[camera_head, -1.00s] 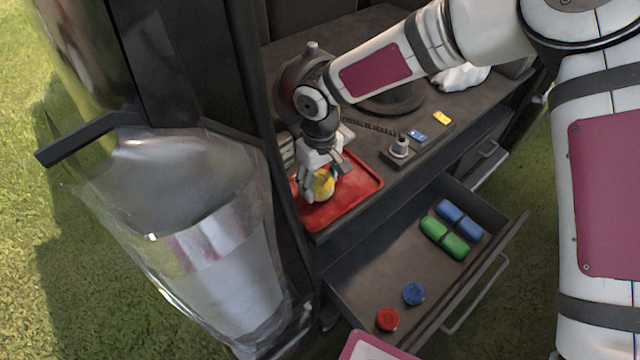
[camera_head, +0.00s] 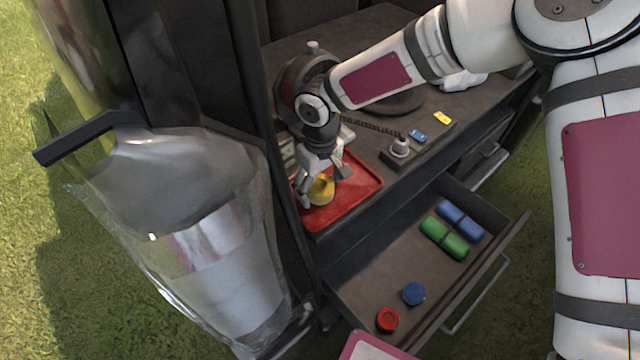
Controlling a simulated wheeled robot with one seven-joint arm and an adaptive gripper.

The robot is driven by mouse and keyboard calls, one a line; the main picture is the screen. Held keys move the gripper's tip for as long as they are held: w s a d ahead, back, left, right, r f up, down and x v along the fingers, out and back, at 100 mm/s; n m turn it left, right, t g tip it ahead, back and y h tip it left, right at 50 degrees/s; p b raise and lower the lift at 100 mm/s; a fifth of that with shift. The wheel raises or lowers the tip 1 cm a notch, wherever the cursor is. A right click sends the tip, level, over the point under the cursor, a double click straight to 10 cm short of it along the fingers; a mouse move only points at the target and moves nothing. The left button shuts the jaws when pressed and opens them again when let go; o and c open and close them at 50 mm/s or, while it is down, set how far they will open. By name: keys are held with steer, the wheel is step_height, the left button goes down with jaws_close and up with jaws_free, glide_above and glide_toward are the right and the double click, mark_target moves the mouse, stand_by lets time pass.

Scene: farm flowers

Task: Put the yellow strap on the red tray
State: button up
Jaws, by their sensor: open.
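The yellow strap (camera_head: 321,188) is a small rounded yellow bundle on the red tray (camera_head: 362,182), toward the tray's left side. The tray lies flat on the dark worktop near its front left edge. My gripper (camera_head: 322,184) points down over the tray, with its fingers spread to either side of the yellow strap. The gripper is open. Its fingers hide part of the strap, and I cannot tell whether they touch it.
An open drawer (camera_head: 385,265) below holds green and blue cases (camera_head: 444,238), a blue cap (camera_head: 413,293) and a red cap (camera_head: 387,319). Behind the tray stand a small grey device (camera_head: 400,148) and small blue and yellow items.

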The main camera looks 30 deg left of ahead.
step_height(320, 180, up, 12)
steer(key=p, duration=0.1)
stand_by(0.4)
steer(key=s+d+r+m+t+h, duration=0.1)
steer(key=d+r+m, duration=0.1)
steer(key=d+r, duration=0.5)
steer(key=d+r+m+h, duration=0.15)
steer(key=d+r, duration=0.25)
steer(key=d, duration=0.8)
steer(key=s+d+r+m+t, duration=0.1)
steer(key=d+r+m, duration=0.3)
steer(key=d, duration=0.5)
steer(key=s+d+r+m+y, duration=0.1)
steer(key=s+d+m, duration=0.1)
steer(key=s+d, duration=0.4)
steer(key=s+d+r+m+y, duration=0.1)
steer(key=s+d+r+m, duration=0.1)
steer(key=s+d, duration=0.5)
steer(key=s+m, duration=0.1)
steer(key=s, duration=0.5)
steer(key=shift+r+m+y, duration=0.3)
steer(key=shift+m+y, duration=0.05)
